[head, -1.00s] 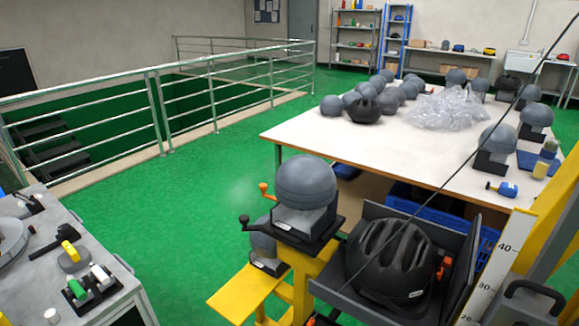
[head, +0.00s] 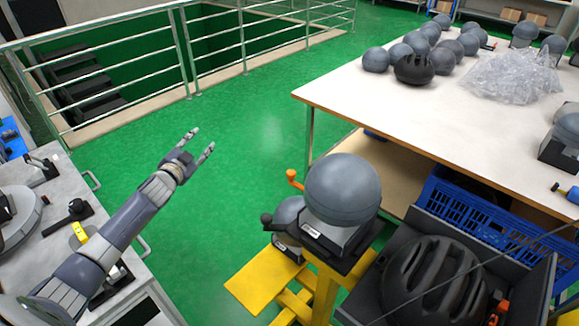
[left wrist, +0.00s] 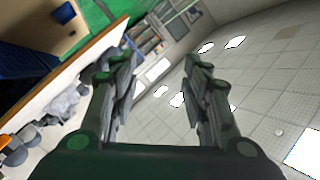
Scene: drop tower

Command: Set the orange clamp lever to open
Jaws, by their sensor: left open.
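An orange lever (head: 293,178) stands up at the left side of the grey ball-shaped headform (head: 342,190), on top of the yellow stand (head: 322,290). A dark knob (head: 266,219) sits just below and left of it. The lever's lower part is partly hidden by the headform and its dark base. My left gripper (head: 202,141) is open and empty, up and to the left of the lever, clearly apart from it. The left wrist view also shows its two spread fingers (left wrist: 158,60) with nothing between them. My right gripper is not in view.
A black helmet (head: 432,285) sits in a dark tray at the lower right, with another small orange part (head: 498,310) beside it. A white table (head: 390,110) holds several grey headforms. A grey bench (head: 68,225) is at left. Green floor around my gripper is free.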

